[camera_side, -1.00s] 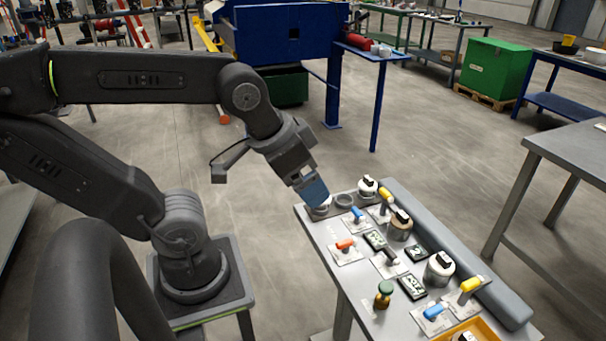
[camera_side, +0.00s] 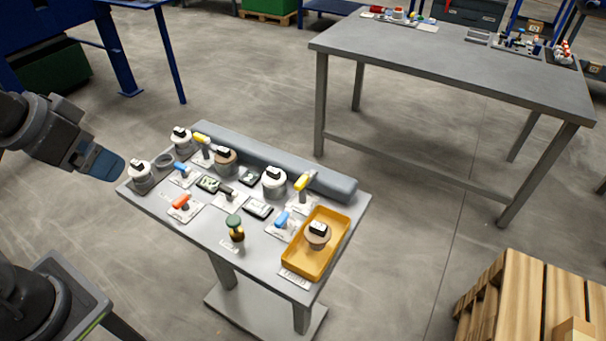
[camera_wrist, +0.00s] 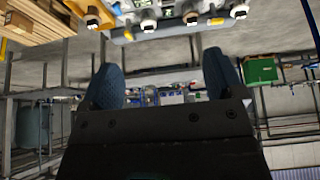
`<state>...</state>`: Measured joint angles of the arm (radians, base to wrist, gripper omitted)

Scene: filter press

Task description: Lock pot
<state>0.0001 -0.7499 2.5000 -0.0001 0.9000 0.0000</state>
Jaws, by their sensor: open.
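Several pot-like white and tan cylinders with black-and-white tops stand on the small grey table (camera_side: 205,232); I cannot tell which is the task's pot. A white pot (camera_side: 141,176) stands at the table's left corner, another white pot (camera_side: 181,142) behind it. A tan pot (camera_side: 226,165) and a white pot (camera_side: 273,184) stand further right. A tan pot (camera_side: 317,238) sits in the orange tray (camera_side: 343,228). My gripper (camera_side: 116,169) is just left of the corner pot in the side view, apparently apart from it. In the wrist view my gripper (camera_wrist: 164,82) is open and empty.
A green-and-brown jar (camera_side: 236,229) is near the front edge. A grey padded bar (camera_side: 310,176) lines the back.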

